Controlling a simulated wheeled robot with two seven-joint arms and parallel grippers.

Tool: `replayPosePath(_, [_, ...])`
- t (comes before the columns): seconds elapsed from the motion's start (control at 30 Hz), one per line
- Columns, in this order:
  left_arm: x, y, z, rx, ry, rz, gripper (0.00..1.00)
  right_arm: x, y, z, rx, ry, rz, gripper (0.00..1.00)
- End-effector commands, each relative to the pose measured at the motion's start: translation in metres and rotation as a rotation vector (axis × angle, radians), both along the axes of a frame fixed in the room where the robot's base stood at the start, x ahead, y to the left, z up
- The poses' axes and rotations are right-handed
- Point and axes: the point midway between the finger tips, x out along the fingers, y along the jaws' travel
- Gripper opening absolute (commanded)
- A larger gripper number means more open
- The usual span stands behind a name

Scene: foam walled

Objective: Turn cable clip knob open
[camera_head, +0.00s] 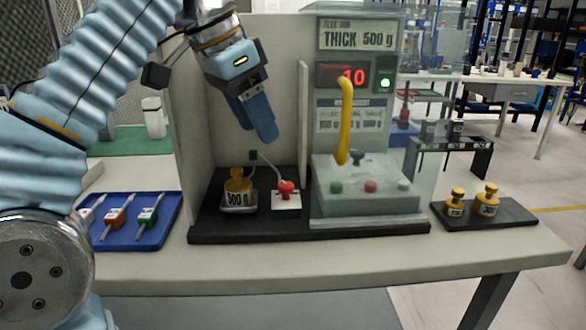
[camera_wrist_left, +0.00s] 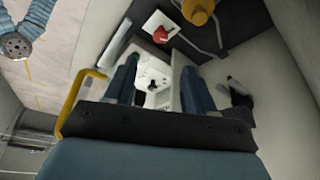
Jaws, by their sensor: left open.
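The red knob (camera_head: 286,190) sits on a small white block (camera_head: 287,205) on the black base of the test stand. It also shows near the top of the wrist view (camera_wrist_left: 160,34), beyond my fingertips. A thin grey cable rises from beside it to a small black piece (camera_head: 253,155). My left gripper (camera_head: 265,132) points down inside the walled bay, above the knob and apart from it. In the wrist view the two blue fingers (camera_wrist_left: 158,66) are spread with nothing held between them. My right gripper is not in view.
A brass 500 g weight (camera_head: 237,191) stands left of the knob. A clear-covered tester (camera_head: 366,200) with a yellow hook (camera_head: 345,120) stands right, behind a thin upright panel (camera_head: 303,125). A blue tray (camera_head: 135,222) lies left; more weights (camera_head: 486,200) stand right.

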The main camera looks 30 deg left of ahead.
Motion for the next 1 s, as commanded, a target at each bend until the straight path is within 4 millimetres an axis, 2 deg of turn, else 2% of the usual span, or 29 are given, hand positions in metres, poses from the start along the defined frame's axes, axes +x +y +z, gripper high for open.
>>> replayPosePath(0.03, [0.002,-0.001,-0.014,0.001,0.003,0.001,0.54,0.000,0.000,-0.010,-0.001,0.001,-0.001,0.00])
replayPosePath(0.2, [0.015,-0.008,-0.051,0.002,0.001,0.004,0.54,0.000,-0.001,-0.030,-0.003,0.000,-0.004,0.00])
replayPosePath(0.5, [0.036,-0.020,-0.104,0.002,0.001,0.004,0.54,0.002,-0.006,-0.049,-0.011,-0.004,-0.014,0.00])
replayPosePath(0.7, [0.042,-0.023,-0.117,0.000,0.000,0.004,0.54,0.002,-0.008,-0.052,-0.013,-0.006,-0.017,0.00])
replayPosePath(1.0, [0.043,-0.023,-0.118,0.001,-0.001,0.005,0.53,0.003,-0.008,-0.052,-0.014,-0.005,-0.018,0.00])
